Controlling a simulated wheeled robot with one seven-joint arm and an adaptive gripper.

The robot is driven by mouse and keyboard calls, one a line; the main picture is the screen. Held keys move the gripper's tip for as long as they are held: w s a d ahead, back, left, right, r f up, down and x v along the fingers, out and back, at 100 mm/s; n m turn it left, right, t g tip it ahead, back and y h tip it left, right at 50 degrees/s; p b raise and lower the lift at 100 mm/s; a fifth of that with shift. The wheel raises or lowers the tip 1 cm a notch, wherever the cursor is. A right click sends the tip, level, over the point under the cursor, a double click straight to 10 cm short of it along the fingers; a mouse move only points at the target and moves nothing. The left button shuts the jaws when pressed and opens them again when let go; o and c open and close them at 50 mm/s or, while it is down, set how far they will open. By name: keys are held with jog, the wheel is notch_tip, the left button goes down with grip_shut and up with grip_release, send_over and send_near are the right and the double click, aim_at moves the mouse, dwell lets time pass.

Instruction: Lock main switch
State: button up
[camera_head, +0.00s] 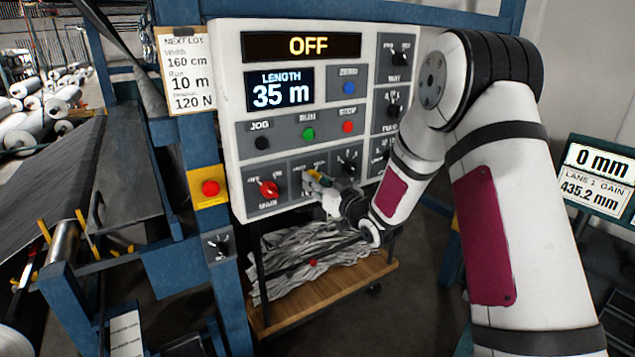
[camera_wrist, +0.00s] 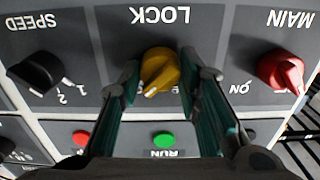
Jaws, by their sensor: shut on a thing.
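The control panel (camera_head: 228,125) shows OFF on its top display (camera_head: 312,46). The red MAIN knob (camera_head: 268,188) is at its lower left; in the wrist view, which is upside down, the MAIN knob (camera_wrist: 280,72) has its white mark turned away from the ON label. The yellow LOCK knob (camera_wrist: 160,68) sits beside it, its white mark pointing down and slightly left in the wrist view. My gripper (camera_wrist: 168,80) is shut on the LOCK knob, one finger on each side. In the head view my gripper (camera_head: 318,183) partly covers that knob.
The black SPEED knob (camera_wrist: 38,72) is close beside the LOCK knob. The green RUN button (camera_head: 308,134) and red STOP button (camera_head: 348,127) are just above. A red button on a yellow box (camera_head: 210,188) is left of the panel. A wooden cart (camera_head: 330,297) stands below.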

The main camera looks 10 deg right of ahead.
jog(key=o, duration=1.2)
jog(key=shift+c, duration=0.2)
jog(key=v, duration=1.2)
